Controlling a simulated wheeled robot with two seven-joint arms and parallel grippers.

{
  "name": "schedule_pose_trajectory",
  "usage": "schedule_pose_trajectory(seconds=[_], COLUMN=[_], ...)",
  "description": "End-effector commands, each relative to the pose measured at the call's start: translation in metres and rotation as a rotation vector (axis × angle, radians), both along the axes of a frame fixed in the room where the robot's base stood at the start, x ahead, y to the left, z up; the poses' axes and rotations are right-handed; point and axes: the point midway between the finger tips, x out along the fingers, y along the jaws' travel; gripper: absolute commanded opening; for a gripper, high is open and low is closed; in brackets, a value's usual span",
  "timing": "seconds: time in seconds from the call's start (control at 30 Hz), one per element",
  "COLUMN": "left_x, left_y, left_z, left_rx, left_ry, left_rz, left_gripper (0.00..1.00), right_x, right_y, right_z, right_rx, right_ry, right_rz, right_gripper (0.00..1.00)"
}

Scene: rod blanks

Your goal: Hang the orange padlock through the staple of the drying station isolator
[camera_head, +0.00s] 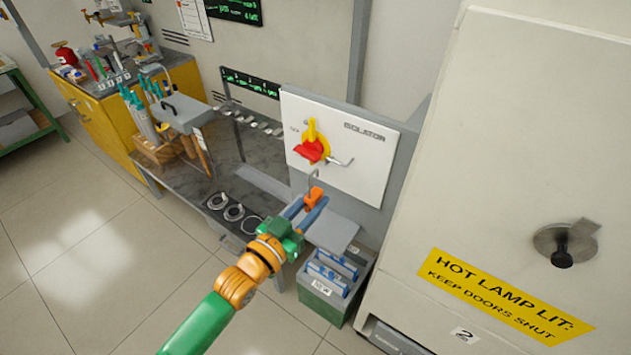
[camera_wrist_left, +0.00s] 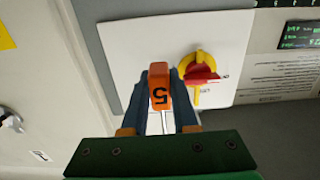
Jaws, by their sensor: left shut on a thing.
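The orange padlock (camera_head: 314,196) is between the blue fingers of my left gripper (camera_head: 310,206), its metal shackle pointing up. In the left wrist view the padlock (camera_wrist_left: 159,84) shows a black 5, upside down, and its shackle points down the picture. The white isolator panel (camera_head: 370,180) carries a red and yellow rotary switch (camera_head: 313,148), also seen in the left wrist view (camera_wrist_left: 200,75). A thin metal staple (camera_head: 342,162) sticks out to the right of the switch. The padlock is below the staple and apart from it in the head view. My right gripper is not in view.
A large pale cabinet (camera_head: 520,130) with a yellow hot lamp sign (camera_head: 505,296) and a handle stands close on the right. A green box of blue-trimmed folders (camera_head: 322,308) sits below my gripper. A dark bench (camera_head: 190,178) with tools stretches left.

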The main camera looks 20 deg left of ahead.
Motion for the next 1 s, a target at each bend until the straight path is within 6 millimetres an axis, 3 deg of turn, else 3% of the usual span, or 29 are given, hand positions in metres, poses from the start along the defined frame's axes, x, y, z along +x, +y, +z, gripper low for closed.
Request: schedule_pose_trajectory(seconds=[0.4, 1.0], left_x=[0.001, 0.063], left_y=[0.000, -0.023], left_z=[-0.001, -0.004], left_rx=[0.000, -0.001], left_ry=[-0.001, -0.003], left_rz=[0.001, 0.001], left_gripper=[0.00, 0.00], right_x=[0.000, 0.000], right_y=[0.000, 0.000], right_z=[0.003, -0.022], right_rx=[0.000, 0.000], right_ry=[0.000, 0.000], right_rz=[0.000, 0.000], right_gripper=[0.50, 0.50])
